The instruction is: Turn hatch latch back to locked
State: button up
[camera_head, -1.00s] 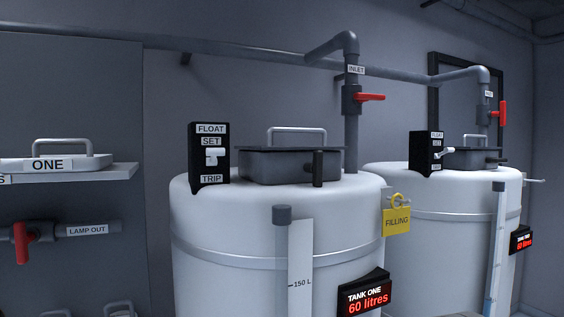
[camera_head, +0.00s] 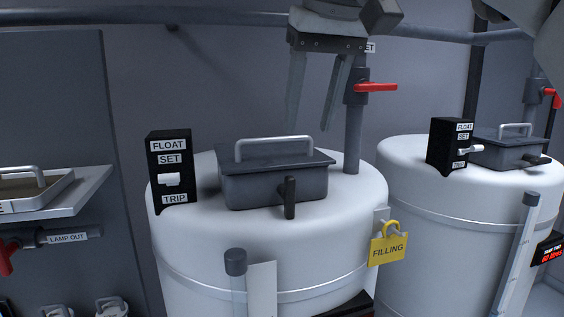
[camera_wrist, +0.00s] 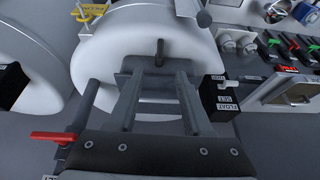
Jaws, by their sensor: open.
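The hatch (camera_head: 273,180) is a dark grey box with a pale bar handle, on top of the white tank with the yellow FILLING tag. Its dark latch (camera_head: 289,197) stands upright on the front face, and it also shows in the wrist view (camera_wrist: 159,52). My gripper (camera_head: 312,129) is open and empty, pointing down above and behind the hatch in the head view. In the wrist view my two fingers (camera_wrist: 155,75) spread over the hatch (camera_wrist: 156,97), with the latch beyond their tips, apart from them.
A black float switch box (camera_head: 170,172) stands left of the hatch. A grey inlet pipe with a red valve handle (camera_head: 376,87) rises behind it at right. The FILLING tag (camera_head: 388,249) hangs at the tank's right side. A second tank (camera_head: 430,205) stands at right.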

aim_at(292, 180)
jog(key=x, duration=0.5)
jog(key=b+x, duration=0.1)
jog(key=x, duration=0.4)
jog(key=w+b+x, duration=0.1)
jog(key=x, duration=0.4)
jog(key=shift+w+a, duration=0.15)
jog(key=shift+a, duration=0.1)
jog(key=shift+c, duration=0.2)
grip_shut()
